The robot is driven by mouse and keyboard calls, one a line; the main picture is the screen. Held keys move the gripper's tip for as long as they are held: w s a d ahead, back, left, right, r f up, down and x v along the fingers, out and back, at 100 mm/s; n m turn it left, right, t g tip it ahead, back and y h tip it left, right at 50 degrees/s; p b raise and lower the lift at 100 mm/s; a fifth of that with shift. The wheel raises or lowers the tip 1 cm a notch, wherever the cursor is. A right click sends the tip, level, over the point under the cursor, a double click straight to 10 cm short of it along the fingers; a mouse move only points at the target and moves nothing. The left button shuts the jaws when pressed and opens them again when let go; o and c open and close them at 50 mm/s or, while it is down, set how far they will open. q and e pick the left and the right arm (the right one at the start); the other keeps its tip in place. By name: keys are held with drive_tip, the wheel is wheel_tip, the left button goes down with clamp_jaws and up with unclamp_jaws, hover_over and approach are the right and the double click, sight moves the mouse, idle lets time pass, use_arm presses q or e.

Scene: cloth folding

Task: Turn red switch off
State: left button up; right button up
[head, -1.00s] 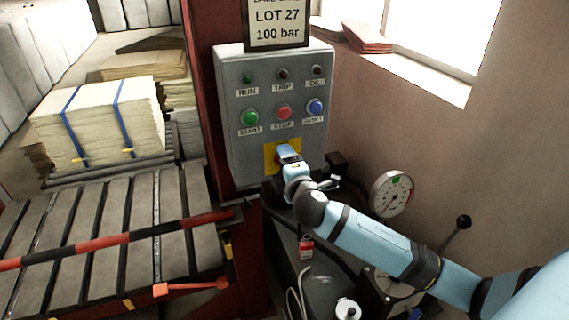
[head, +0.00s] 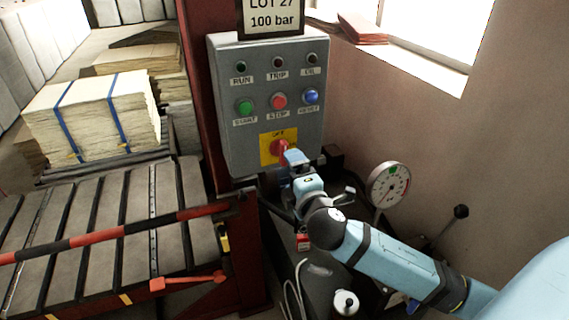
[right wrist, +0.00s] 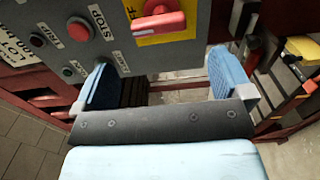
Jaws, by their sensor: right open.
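The red switch (head: 280,147) is a rotary handle on a yellow plate (head: 266,150) low on the grey control box (head: 228,130); the word OFF shows above it. In the right wrist view the red switch (right wrist: 158,20) lies at the top, beyond the fingertips and between their lines. My right gripper (head: 296,160) is just below and right of the switch in the head view. In the right wrist view its two blue fingers (right wrist: 160,80) are wide apart with nothing between them. My left gripper is not in view.
Green START (head: 244,107), red STOP (head: 279,101) and blue RESET (head: 311,97) buttons sit above the switch. A pressure gauge (head: 388,186) and a black-knobbed lever (head: 460,212) stand to the right. A red-and-black bar (head: 110,235) crosses the slatted bed at left.

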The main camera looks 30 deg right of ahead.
drive_tip(key=shift+b+v, duration=0.3)
drive_tip(key=shift+v, duration=2.45)
drive_tip(key=shift+w, duration=0.1)
